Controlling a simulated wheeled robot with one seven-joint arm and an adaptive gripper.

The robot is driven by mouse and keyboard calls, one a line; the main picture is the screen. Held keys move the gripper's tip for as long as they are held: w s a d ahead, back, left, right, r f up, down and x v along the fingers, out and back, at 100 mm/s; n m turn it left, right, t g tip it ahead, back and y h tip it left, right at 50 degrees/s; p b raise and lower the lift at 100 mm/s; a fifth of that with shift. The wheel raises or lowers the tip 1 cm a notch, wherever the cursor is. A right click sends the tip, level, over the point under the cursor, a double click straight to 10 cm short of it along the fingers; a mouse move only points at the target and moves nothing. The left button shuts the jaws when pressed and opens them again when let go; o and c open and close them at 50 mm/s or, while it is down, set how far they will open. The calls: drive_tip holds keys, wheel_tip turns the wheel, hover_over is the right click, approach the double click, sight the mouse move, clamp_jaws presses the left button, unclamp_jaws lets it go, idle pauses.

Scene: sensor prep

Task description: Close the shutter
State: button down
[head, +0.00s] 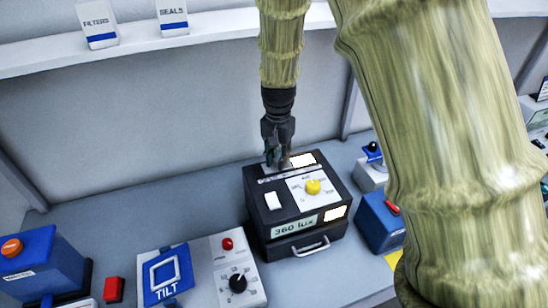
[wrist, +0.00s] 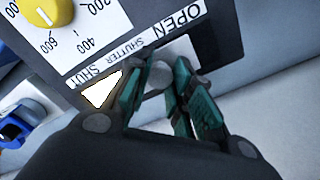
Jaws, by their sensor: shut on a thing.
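The black meter box (head: 257,222) stands on the bench in the head view, with a "360 lux" display (head: 294,226) on its front. Its top has a shutter strip, labelled SHUT, SHUTTER and OPEN (wrist: 182,18) in the wrist view. A grey shutter knob (wrist: 158,76) sits between my gripper's fingers (wrist: 160,88), which are shut on it. A grey plate (wrist: 183,47) shows on the OPEN side. A bright white window (wrist: 102,90) shows uncovered on the SHUT side. In the head view my gripper (head: 277,160) points down at the box's back edge, beside the bright window (head: 303,160).
The box also has a yellow dial (head: 313,186), a white rocker switch (head: 273,201) and a front handle (head: 311,247). A blue TILT device (head: 165,275) and a grey unit with a black knob (head: 238,282) stand left. A blue box (head: 378,222) stands close on the right.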

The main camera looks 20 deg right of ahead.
drive_tip(key=d, duration=0.8)
drive_tip(key=shift+w+r, duration=0.1)
drive_tip(key=shift+w, duration=0.15)
drive_tip(key=shift+d, duration=0.1)
drive_tip(key=c, duration=1.2)
unclamp_jaws()
drive_tip(key=shift+d, duration=0.2)
drive_tip(key=shift+a, duration=0.15)
drive_tip(key=shift+a+r, duration=0.1)
wheel_tip(320, 180, up, 12)
drive_tip(key=shift+d+f, duration=0.2)
